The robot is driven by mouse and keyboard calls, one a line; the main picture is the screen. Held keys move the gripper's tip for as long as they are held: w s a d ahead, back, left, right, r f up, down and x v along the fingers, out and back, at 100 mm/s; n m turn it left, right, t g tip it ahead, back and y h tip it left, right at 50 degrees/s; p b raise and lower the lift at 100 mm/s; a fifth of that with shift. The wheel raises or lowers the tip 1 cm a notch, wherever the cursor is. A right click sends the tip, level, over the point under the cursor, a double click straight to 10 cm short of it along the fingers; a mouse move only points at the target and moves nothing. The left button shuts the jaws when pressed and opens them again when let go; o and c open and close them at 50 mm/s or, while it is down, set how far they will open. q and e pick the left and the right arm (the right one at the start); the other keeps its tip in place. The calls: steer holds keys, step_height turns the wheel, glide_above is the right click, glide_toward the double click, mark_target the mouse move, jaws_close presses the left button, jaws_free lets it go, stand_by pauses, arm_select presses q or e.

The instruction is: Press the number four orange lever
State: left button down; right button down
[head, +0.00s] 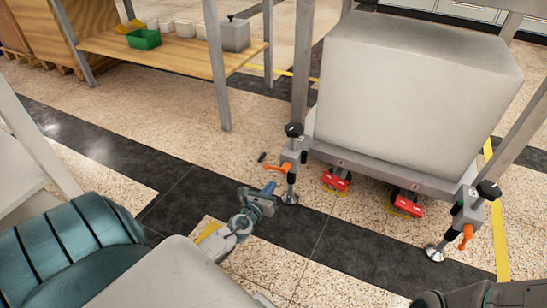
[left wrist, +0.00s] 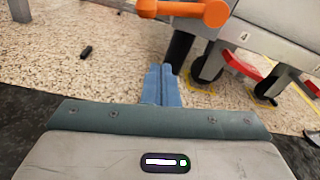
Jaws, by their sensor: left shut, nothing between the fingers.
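An orange lever (head: 277,168) sticks out to the left from a grey leg jack at the cart's near left corner. In the left wrist view the orange lever (left wrist: 185,10) crosses the top edge, partly cut off. A small white label (left wrist: 247,38) on the cart frame there seems to read 4. My left gripper (head: 269,188) is shut and empty, just below and left of the lever, apart from it. Its blue fingers (left wrist: 161,84) lie together below the lever in the wrist view. A second orange lever (head: 466,236) hangs from the right corner jack. My right gripper is not visible.
The cart carries a large grey block (head: 415,90). Red caster pedals (head: 336,180) sit beneath its front edge. A small black object (head: 262,157) lies on the floor. A wooden bench (head: 180,47) with a green bin (head: 144,38) stands behind left. Open floor lies between bench and cart.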

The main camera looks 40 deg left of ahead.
arm_select(q)
steer(key=v, duration=0.7)
steer(key=shift+s+r, duration=0.2)
steer(key=shift+s, duration=0.1)
